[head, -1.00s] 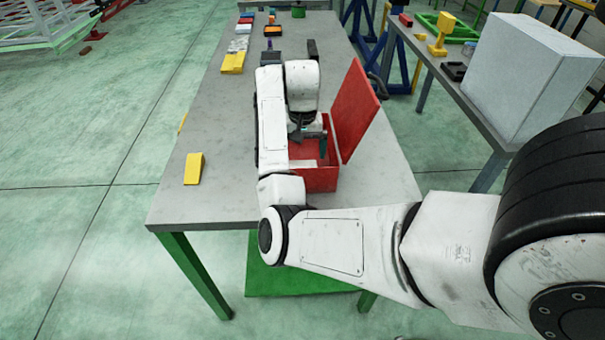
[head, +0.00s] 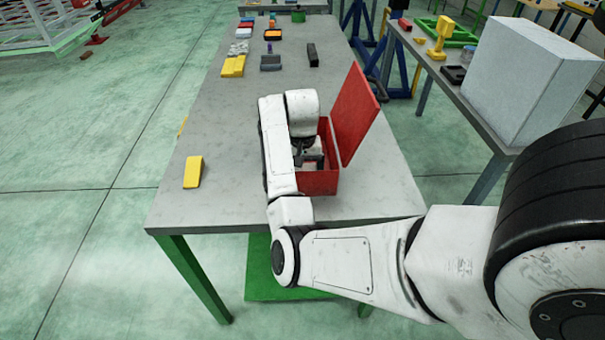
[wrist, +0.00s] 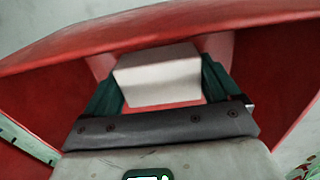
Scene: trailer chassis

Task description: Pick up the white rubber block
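The white rubber block (wrist: 158,78) is in the red box (wrist: 40,98), between my gripper's two green fingers in the wrist view. The fingers are wide apart, one close along each side of the block. Whether they press on it or leave a thin gap is not clear. In the head view my gripper (head: 309,165) is down inside the open red box (head: 318,184). My arm hides much of the box's inside, and I cannot make out the block there.
The box's raised lid (head: 355,115) stands close on the right. A yellow wedge (head: 193,172) lies to the left on the grey table (head: 228,180). Behind are a grey block (head: 271,62), a dark bar (head: 313,55) and yellow blocks (head: 232,66). The table's left middle is free.

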